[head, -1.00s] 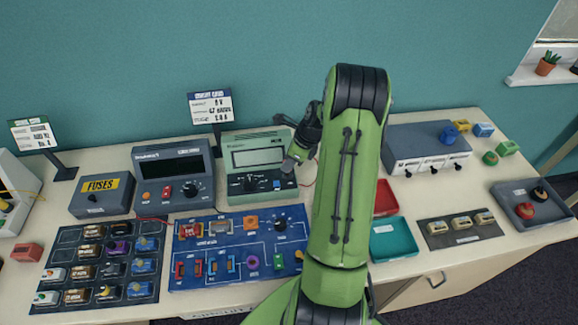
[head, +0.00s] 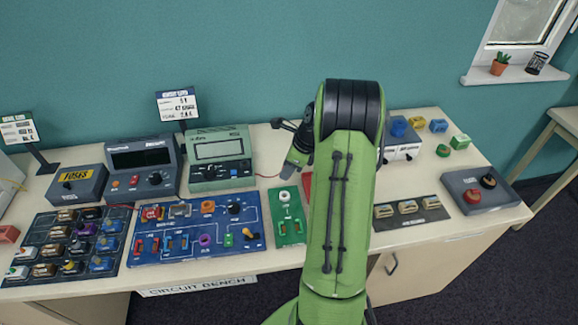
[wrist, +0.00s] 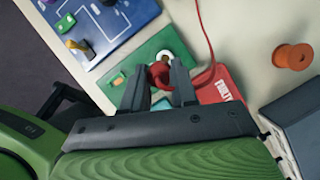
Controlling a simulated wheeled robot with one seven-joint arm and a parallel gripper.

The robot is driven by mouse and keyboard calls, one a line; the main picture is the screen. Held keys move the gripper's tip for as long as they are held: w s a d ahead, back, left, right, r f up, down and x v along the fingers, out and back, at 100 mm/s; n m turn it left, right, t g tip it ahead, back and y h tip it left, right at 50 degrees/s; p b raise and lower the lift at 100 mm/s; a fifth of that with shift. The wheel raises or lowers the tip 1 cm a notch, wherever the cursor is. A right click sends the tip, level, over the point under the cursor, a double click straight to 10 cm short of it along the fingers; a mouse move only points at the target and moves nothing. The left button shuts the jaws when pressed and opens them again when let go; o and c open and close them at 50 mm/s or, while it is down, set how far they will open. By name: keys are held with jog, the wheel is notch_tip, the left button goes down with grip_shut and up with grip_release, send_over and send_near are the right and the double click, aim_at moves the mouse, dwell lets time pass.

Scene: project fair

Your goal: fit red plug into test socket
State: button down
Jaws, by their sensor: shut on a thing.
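The red plug (wrist: 160,73) is held between the two fingers of my gripper (wrist: 160,88) in the wrist view. A green board (head: 291,226) lies on the bench just left of my arm in the head view. It carries a white round socket (head: 285,196) near its far end. In the wrist view the white socket rim (wrist: 165,57) shows just beyond the plug, on the green board (wrist: 123,78). The plug overlaps it in the picture; I cannot tell whether they touch. In the head view my gripper (head: 295,160) is above the board's far end, and the plug is hidden there.
A red cable (wrist: 205,30) runs beside the plug, near a red tray (wrist: 222,88) with lettering. An orange spool (wrist: 293,57) stands to the right. The blue circuit board (head: 180,245) and green meter (head: 219,165) are left of the green board. A grey module rack (head: 412,210) is right of my arm.

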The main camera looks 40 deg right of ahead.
jog(key=shift+w+f, duration=0.25)
jog(key=f+b, duration=0.5)
jog(key=shift+w+b, duration=0.2)
jog(key=shift+b, duration=0.1)
jog(key=shift+f+b, duration=0.35)
jog(key=shift+f, duration=0.6)
jog(key=shift+r+p, duration=0.1)
jog(key=shift+p, duration=1)
jog(key=shift+f+b, duration=0.5)
jog(key=shift+f, duration=0.45)
dwell(1.1)
jog(key=shift+c, duration=1.6)
grip_release()
